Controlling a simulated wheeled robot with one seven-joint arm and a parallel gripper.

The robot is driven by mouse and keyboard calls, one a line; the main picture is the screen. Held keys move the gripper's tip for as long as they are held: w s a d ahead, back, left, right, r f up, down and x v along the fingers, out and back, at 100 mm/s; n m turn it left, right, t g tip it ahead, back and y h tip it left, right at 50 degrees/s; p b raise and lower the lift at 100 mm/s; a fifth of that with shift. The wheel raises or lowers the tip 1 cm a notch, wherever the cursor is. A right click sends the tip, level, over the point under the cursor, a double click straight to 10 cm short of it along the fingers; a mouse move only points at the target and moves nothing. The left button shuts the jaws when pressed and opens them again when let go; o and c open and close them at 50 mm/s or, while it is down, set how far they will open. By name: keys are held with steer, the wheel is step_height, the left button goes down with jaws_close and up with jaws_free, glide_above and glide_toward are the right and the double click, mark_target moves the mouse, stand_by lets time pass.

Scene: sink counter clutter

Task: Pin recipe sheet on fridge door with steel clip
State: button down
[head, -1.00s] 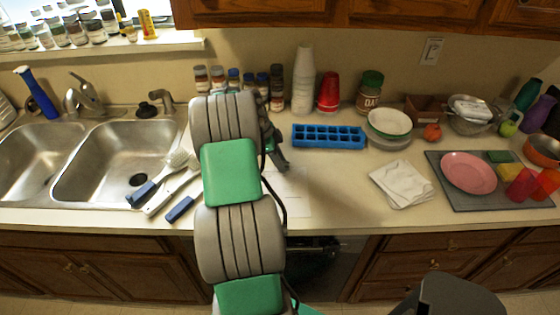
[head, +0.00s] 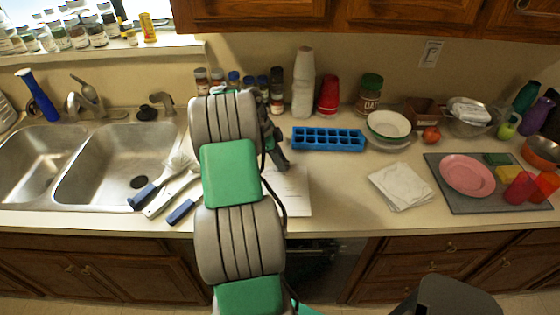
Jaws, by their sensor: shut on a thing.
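A white paper sheet (head: 293,193), which looks like the recipe sheet, is at the front of the counter, partly hidden behind my arm. Its right edge shows with a thin dark line of shadow, so it seems slightly raised. My gripper (head: 281,163) is at the sheet's far edge, pointing down, mostly hidden by my arm. It is shut on the sheet, though the fingertips' contact is not clear. I can make out no fridge door and no steel clip in this view.
A blue ice tray (head: 328,139) lies just right of my gripper. Brushes (head: 158,183) lie to the left beside the double sink (head: 118,165). Spice jars (head: 277,90) stand behind. Folded white cloths (head: 401,186) lie right, with bare counter (head: 338,185) between.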

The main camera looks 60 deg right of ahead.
steer(key=shift+r+p, duration=1.85)
steer(key=shift+r, duration=3.3)
